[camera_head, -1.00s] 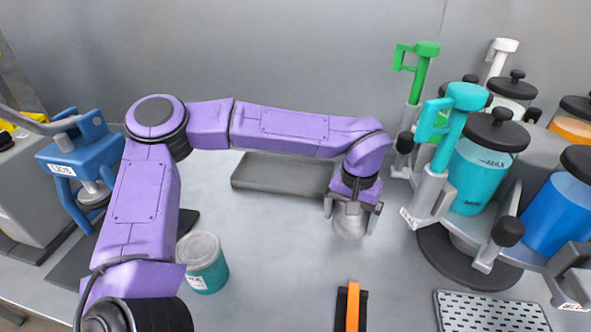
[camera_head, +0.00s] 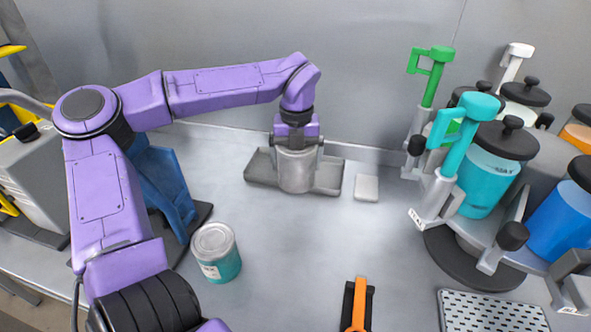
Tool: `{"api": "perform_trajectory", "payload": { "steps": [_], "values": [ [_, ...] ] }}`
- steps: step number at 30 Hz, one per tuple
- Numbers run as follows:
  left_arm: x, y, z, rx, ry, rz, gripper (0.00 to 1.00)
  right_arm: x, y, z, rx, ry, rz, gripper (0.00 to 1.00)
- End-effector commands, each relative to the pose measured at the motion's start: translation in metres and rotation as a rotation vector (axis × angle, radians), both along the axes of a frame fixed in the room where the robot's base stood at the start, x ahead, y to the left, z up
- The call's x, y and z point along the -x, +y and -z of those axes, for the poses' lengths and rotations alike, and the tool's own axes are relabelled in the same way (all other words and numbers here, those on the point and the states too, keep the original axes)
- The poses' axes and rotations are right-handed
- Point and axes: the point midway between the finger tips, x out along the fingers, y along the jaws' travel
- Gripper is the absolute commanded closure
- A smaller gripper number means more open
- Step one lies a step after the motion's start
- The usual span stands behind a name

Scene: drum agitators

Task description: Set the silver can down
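The silver can (camera_head: 296,175) stands upright over the dark grey slab (camera_head: 330,178) at the back of the table. Its base looks to be on the slab or just above it; I cannot tell which. My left gripper (camera_head: 297,148) reaches down from above with its fingers on either side of the can's upper part, shut on it. The gripper hides the can's top. My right gripper is not in view.
A teal can (camera_head: 216,252) with a grey lid stands front left. A small pale block (camera_head: 367,188) lies right of the slab. An orange-topped tool (camera_head: 358,305), a perforated plate (camera_head: 490,312) and a carousel of coloured drums (camera_head: 487,175) fill the right. The middle is clear.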

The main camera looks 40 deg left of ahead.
Motion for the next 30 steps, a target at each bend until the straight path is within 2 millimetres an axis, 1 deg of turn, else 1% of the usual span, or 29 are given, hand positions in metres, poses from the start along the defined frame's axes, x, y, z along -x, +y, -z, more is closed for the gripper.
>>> {"api": "perform_trajectory", "payload": {
  "steps": [1, 6, 9, 13, 15, 17, 19, 20, 24, 26, 27, 30],
  "values": [
    [0.002, 0.005, -0.005, 0.001, -0.004, -0.145, 0.6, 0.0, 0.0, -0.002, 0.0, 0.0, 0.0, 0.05],
    [0.01, 0.022, -0.01, 0.002, -0.003, -0.66, 0.6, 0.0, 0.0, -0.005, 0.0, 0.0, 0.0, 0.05],
    [0.014, 0.029, -0.013, 0.001, -0.001, -0.914, 0.6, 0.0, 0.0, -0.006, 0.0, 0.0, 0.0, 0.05],
    [0.017, 0.035, -0.014, 0.001, 0.001, -1.146, 0.6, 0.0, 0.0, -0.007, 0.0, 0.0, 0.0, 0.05],
    [0.018, 0.037, -0.014, 0.001, 0.001, -1.22, 0.6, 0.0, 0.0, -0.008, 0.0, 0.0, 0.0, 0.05],
    [0.019, 0.038, -0.013, -0.001, 0.001, -1.259, 0.6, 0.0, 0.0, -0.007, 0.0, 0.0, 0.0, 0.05],
    [0.017, 0.041, -0.009, -0.004, 0.001, -1.28, 0.6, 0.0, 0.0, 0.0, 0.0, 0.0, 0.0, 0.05],
    [0.015, 0.042, -0.006, -0.006, 0.001, -1.284, 0.6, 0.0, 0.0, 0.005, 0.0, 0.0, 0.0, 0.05],
    [0.0, 0.051, 0.008, -0.009, -0.007, -1.286, 0.6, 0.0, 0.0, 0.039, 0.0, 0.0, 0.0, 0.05],
    [-0.012, 0.058, 0.0, -0.006, 0.003, -1.285, 0.6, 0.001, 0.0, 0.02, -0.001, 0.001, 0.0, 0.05],
    [-0.02, 0.063, 0.004, -0.007, 0.006, -1.284, 0.6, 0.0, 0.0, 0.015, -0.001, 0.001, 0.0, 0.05],
    [-0.04, 0.076, 0.015, -0.007, 0.004, -1.283, 0.6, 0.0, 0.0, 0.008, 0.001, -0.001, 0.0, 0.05]
  ]
}}
